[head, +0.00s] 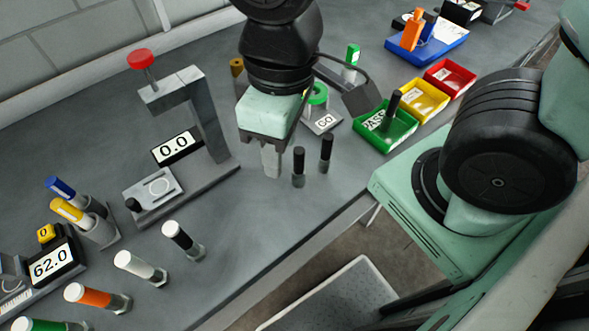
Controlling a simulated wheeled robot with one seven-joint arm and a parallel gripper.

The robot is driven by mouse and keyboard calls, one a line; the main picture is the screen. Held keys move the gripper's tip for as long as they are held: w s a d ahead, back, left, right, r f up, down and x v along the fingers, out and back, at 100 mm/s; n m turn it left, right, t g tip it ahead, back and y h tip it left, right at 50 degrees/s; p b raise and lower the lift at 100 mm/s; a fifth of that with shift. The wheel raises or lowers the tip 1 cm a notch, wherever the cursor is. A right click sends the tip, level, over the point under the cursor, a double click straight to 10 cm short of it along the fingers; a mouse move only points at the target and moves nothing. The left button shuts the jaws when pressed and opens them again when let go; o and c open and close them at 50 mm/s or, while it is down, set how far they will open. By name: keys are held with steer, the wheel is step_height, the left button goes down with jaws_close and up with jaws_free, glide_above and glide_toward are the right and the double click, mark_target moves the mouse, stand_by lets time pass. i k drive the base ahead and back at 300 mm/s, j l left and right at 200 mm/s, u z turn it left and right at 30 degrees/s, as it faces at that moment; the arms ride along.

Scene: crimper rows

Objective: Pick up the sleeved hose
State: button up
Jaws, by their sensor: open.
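Several short hose pieces with coloured sleeves are in view, and I cannot tell which one is meant. Two black-sleeved hoses (299,166) and (326,153) stand upright just right of my gripper. My gripper (271,165) points down over the bench, its fingers open, with nothing visible between them. The fingers overlap in this view, so the gap is hard to see. Another dark piece (392,107) is in the green PASS tray (400,137).
A crimper with a red knob (139,59) and a 0.0 display (176,147) stands left of my gripper. Blue and yellow-sleeved pieces (72,210) sit in a holder. Yellow (430,114) and red (462,88) trays are at right. Bare bench (240,225) lies in front.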

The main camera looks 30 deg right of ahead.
mark_target(298, 171)
steer(key=k+j+z, duration=0.1)
steer(key=j+z, duration=0.15)
steer(key=k+j+z, duration=0.1)
steer(key=j+z, duration=0.15)
steer(key=j, duration=0.2)
steer(key=k+j+z, duration=0.25)
steer(key=j+z, duration=0.25)
steer(key=j, duration=0.15)
steer(key=k, duration=0.05)
